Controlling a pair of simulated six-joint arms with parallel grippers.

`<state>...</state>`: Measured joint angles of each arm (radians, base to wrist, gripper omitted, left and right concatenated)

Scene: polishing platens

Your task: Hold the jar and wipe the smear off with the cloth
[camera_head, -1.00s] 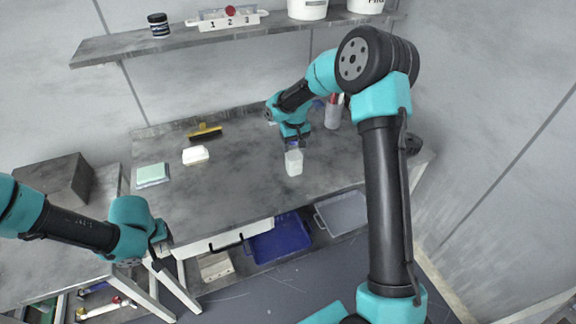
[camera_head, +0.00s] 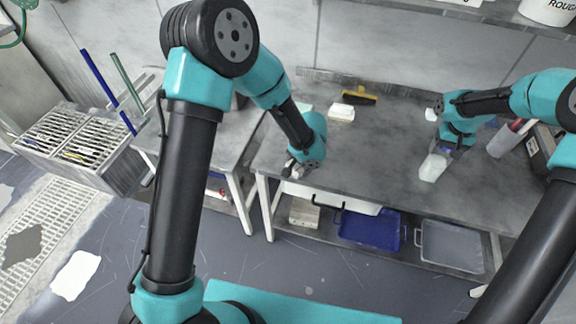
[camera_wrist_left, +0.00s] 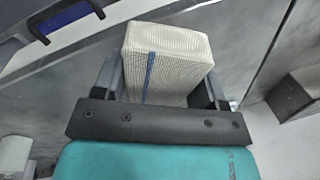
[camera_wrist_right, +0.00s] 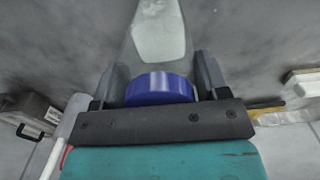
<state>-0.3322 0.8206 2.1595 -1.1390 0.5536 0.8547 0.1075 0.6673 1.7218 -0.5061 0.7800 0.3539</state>
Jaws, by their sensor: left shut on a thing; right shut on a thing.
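My right gripper (camera_head: 452,146) is shut on a jar (camera_head: 433,167) at the right of the bench. The jar is pale and tilted. In the right wrist view its blue lid (camera_wrist_right: 160,88) is between the fingers, with the clear body beyond. A whitish patch shows there; I cannot tell whether it is the smear. My left gripper (camera_head: 298,168) is shut on a cloth, a folded white woven pad with a blue stripe (camera_wrist_left: 170,60) in the left wrist view. It is near the bench's front left edge, well apart from the jar.
On the bench (camera_head: 390,140) are a white block (camera_head: 341,113), a yellow-handled brush or squeegee (camera_head: 360,97) and a grey cup (camera_head: 505,140) behind the jar. Blue (camera_head: 370,229) and grey (camera_head: 450,245) bins are on the lower shelf. The bench between my grippers is clear.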

